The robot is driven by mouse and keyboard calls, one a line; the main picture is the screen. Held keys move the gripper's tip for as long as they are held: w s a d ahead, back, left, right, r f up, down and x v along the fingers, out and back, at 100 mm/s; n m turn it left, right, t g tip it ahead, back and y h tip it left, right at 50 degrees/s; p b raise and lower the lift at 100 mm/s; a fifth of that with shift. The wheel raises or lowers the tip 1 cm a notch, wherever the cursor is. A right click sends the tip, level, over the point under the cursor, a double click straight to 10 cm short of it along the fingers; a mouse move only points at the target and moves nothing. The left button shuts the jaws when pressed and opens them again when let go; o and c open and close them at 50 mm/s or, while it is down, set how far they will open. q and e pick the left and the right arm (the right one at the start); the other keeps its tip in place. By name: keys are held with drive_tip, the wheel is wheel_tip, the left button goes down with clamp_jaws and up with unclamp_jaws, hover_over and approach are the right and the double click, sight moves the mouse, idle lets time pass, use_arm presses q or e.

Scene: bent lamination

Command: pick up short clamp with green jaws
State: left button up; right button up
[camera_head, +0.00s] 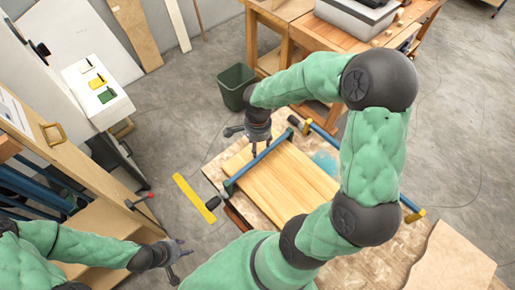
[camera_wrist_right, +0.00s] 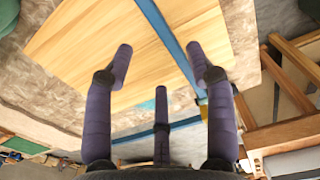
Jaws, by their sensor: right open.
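The short clamp with green jaws has a blue bar (camera_head: 258,160) that lies across the light wood strips, with a green jaw (camera_head: 229,187) at its near-left end and another at its far end. A black handle sticks out beyond the near-left jaw. My right gripper (camera_head: 262,153) is over the far-left side of the wood, close to this bar, with its fingers pointing down. In the right wrist view its fingers (camera_wrist_right: 162,70) are spread, with nothing held, and a blue bar (camera_wrist_right: 169,37) shows beyond them. My left gripper (camera_head: 181,259) is open and empty at the lower left, away from the clamp.
A longer blue clamp with yellow jaws (camera_head: 413,216) is at the right, partly hidden by my right arm. The wood strips (camera_head: 282,183) lie on a board. A green bin (camera_head: 234,85) and a workbench (camera_head: 335,38) stand behind. A yellow strip (camera_head: 194,197) lies at the left.

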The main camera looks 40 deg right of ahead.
hover_over(258, 159)
wheel_tip(258, 159, down, 5)
drive_tip(key=shift+r+b, duration=0.2)
drive_tip(key=shift+b, duration=0.2)
drive_tip(key=shift+f+b, duration=0.45)
drive_tip(key=shift+f, duration=2.45)
drive_tip(key=shift+w+r, duration=0.1)
clamp_jaws()
